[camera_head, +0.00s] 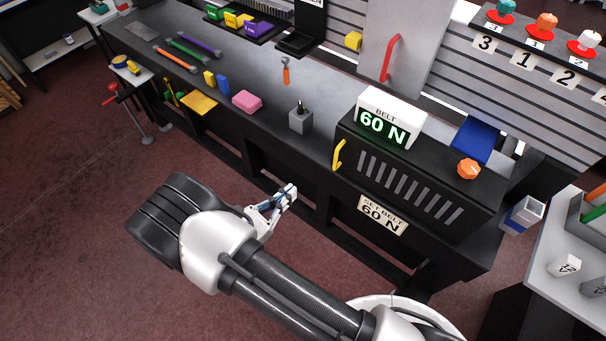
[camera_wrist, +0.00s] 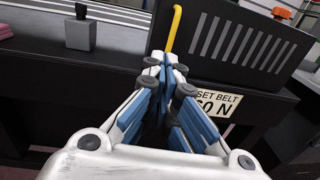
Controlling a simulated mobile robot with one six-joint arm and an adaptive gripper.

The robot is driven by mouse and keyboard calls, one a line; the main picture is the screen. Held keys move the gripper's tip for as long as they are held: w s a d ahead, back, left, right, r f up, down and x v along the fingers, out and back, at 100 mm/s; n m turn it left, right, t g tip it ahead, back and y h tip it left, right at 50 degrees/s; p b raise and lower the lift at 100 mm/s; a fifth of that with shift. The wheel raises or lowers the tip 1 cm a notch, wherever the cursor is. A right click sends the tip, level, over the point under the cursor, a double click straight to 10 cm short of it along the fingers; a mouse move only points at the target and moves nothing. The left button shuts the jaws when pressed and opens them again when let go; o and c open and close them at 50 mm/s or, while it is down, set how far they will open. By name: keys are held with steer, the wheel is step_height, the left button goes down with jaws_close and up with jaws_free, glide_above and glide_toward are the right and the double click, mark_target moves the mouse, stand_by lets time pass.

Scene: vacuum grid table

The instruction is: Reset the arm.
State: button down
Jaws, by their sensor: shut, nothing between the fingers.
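My gripper (camera_head: 287,193) is in front of the dark workbench, out over the floor side, below the bench top. It is shut and empty. In the wrist view my gripper (camera_wrist: 166,62) shows its blue and white fingers together at the tips, with the bench front and the black belt unit behind. The fingers look apart from the bench. My arm reaches in from the lower right of the head view and bends at the left.
The belt unit (camera_head: 420,165) has a yellow handle (camera_head: 338,155), an orange knob (camera_head: 468,169) and a display (camera_head: 388,120) reading 60 N. A grey block (camera_head: 300,121) and a pink block (camera_head: 247,101) stand on the bench. The floor (camera_head: 70,200) at left is clear.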

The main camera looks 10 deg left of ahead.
steer(key=shift+s+a, duration=0.1)
steer(key=s+d+r+m+g, duration=0.2)
steer(key=d+r+m+g, duration=1.1)
steer(key=d+r, duration=0.4)
steer(key=s+d+r+m+t+y, duration=0.1)
steer(key=s+d+r+m+y, duration=0.2)
steer(key=s+r+m+y, duration=0.2)
steer(key=s+d+r+m+t+y, duration=0.2)
steer(key=s+d+r+m+y, duration=0.2)
steer(key=s+m, duration=0.5)
steer(key=shift+r+m+y, duration=0.8)
steer(key=shift+r+m, duration=0.1)
steer(key=shift+r, duration=0.1)
